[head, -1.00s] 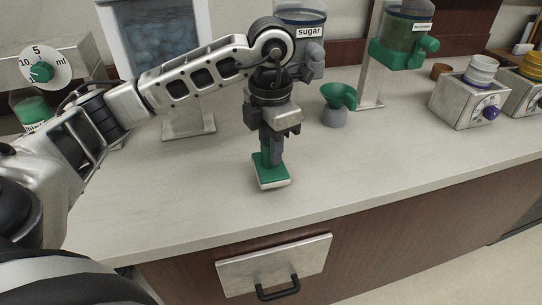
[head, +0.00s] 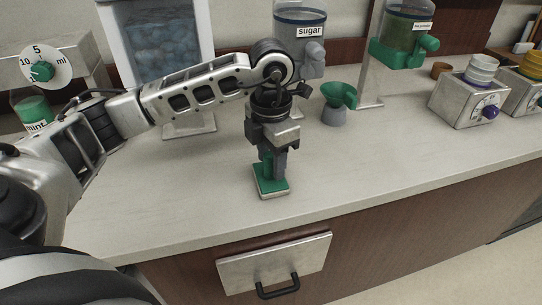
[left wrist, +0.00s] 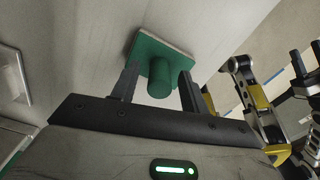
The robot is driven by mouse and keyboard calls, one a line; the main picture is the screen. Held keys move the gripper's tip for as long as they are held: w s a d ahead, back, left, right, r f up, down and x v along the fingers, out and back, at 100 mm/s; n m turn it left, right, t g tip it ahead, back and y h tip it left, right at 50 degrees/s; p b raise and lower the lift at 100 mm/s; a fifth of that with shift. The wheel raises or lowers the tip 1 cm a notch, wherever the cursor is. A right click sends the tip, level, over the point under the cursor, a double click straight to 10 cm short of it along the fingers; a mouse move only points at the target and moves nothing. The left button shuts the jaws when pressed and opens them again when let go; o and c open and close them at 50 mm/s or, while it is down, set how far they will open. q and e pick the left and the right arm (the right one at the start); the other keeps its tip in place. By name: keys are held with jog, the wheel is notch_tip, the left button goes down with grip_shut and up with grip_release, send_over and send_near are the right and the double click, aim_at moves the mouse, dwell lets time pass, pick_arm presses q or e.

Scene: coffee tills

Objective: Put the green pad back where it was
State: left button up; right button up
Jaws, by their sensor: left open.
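The green pad (head: 271,188) is a square green plate with a pale underside edge. It rests on the counter (head: 180,205) near the front edge. In the left wrist view, the pad (left wrist: 147,48) has a round green knob standing up from it. My left gripper (head: 271,170) is right above the pad, pointing down. In the left wrist view, its fingers (left wrist: 158,84) are spread to either side of the knob, with gaps. The fingers partly hide the knob in the head view.
A green funnel-like piece on a grey base (head: 335,107) stands behind to the right. A sugar dispenser (head: 300,35) and a mint dispenser (head: 33,112) stand farther back. Scales (head: 468,100) stand at the right. A drawer (head: 275,268) is below the counter. The counter around the pad is clear.

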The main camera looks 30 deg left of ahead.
aim_at(271, 155)
pick_arm(q)
notch_tip(271, 155, up, 8)
jog(key=shift+f, duration=0.1)
dwell(0.7)
